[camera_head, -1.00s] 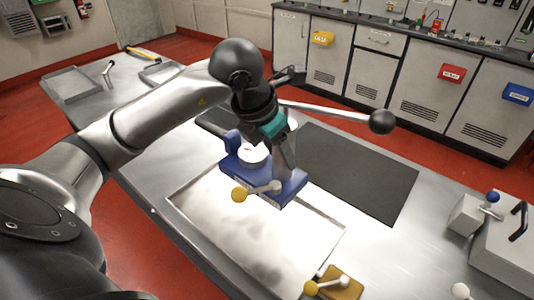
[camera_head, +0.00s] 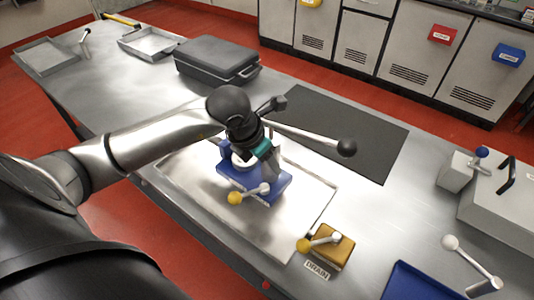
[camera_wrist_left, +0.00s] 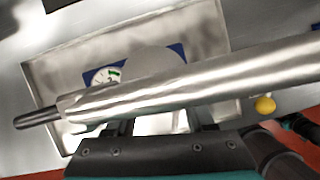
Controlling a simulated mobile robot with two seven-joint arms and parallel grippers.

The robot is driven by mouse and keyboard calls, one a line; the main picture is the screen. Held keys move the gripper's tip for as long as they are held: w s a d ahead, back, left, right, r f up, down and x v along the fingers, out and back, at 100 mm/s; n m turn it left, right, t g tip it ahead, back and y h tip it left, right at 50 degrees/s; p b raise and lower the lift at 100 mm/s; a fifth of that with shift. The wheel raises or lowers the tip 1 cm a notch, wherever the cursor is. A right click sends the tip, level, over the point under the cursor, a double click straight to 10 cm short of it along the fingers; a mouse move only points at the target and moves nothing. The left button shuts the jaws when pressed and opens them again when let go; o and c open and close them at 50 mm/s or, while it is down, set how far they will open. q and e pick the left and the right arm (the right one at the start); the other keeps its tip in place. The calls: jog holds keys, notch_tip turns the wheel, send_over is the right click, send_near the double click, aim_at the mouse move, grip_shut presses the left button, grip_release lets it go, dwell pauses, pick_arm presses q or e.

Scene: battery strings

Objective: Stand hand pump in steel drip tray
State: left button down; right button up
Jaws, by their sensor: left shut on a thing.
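The hand pump (camera_head: 278,189) has a blue base, a white gauge, a long steel lever with a black ball and a yellow-knobbed lever. My left gripper (camera_head: 263,150) is shut on its upper metal part. The pump is roughly upright, with its base within the outline of the shallow steel drip tray (camera_head: 290,226). I cannot tell whether the base touches the tray floor. In the left wrist view, the pump's steel bar (camera_wrist_left: 200,86) crosses in front of my left gripper (camera_wrist_left: 160,126), partly hiding the gauge, blue base and tray (camera_wrist_left: 46,78). My right gripper is out of view.
A dark mat (camera_head: 350,130) lies behind the tray, with a black case (camera_head: 215,58) at back left. A yellow drain block (camera_head: 330,247) sits by the tray's right corner. A blue tray (camera_head: 420,284) and grey box (camera_head: 503,205) are further right.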

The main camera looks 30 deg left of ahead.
pick_arm(q)
jog(key=shift+w+f, duration=0.15)
jog(key=shift+f, duration=1.45)
jog(key=shift+f+b, duration=0.15)
jog(key=shift+b, duration=0.2)
jog(key=shift+c, duration=1.3)
grip_release()
jog(key=shift+s+f, duration=0.1)
jog(key=shift+s, duration=0.1)
jog(key=shift+s+r, duration=0.1)
jog(key=shift+r, duration=0.35)
jog(key=p+v, duration=0.2)
jog(key=v, duration=0.9)
jog(key=shift+s+r, duration=0.1)
jog(key=shift+r, duration=0.05)
